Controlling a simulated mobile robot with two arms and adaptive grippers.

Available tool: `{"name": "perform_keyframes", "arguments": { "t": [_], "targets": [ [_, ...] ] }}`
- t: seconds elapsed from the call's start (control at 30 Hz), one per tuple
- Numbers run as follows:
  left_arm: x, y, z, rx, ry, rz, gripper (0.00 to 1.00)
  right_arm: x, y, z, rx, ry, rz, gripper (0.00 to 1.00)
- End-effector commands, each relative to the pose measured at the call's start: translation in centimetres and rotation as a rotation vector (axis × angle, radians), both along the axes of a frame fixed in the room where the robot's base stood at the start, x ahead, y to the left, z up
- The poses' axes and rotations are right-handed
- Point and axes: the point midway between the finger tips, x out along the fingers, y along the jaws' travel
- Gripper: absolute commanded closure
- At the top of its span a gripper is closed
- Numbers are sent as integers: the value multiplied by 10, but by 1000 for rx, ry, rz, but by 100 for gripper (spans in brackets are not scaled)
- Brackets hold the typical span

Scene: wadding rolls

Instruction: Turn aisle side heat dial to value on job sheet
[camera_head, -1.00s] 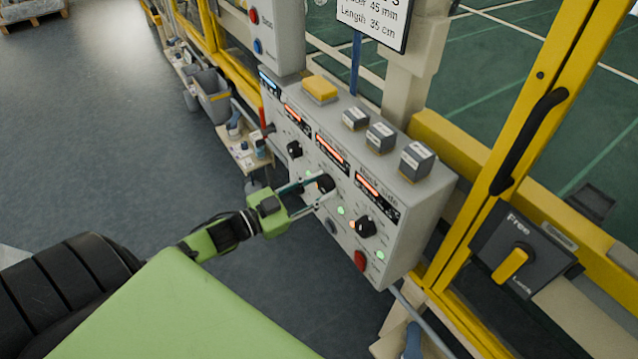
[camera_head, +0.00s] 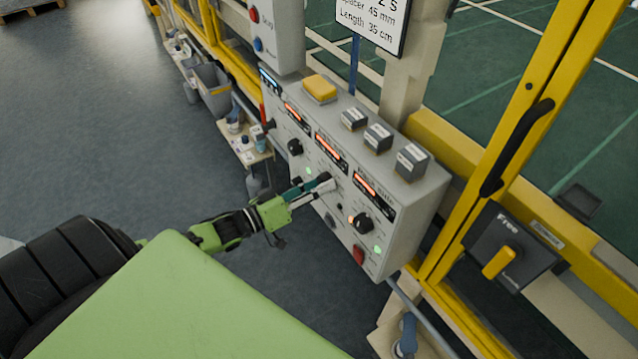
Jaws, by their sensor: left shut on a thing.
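A grey control box (camera_head: 400,250) has several red displays and black dials on its front. My left gripper (camera_head: 322,184) reaches it from the left and is shut on the middle dial, which its fingers mostly hide. The left dial (camera_head: 295,147) and the right dial (camera_head: 363,223) stand clear of the gripper. The box labels and display values are too small to read, so I cannot tell which dial is the aisle side one. The job sheet (camera_head: 372,18) at the top is cut off; it reads spacer 45 mm and length 35 cm. My right gripper is not in view.
A yellow-framed fence and a switch box (camera_head: 515,250) stand to the right.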

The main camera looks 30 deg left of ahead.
Motion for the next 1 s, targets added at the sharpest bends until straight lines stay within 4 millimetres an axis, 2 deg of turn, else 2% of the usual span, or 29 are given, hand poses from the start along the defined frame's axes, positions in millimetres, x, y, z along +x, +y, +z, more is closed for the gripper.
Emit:
{"name": "perform_keyframes", "arguments": {
  "t": [0.3, 0.8, 0.83, 0.87, 1.0],
  "targets": [
    [0, 0, 0, -95, 40, -1, 90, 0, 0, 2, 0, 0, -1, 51],
    [0, 0, 0, -108, 46, 0, 90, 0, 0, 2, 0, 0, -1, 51],
    [0, 0, 0, -108, 46, 0, 60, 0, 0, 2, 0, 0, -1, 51],
    [0, 0, 0, -108, 46, 0, 53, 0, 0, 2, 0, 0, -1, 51],
    [0, 0, 0, -108, 46, -1, 51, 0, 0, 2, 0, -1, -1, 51]
  ]
}}
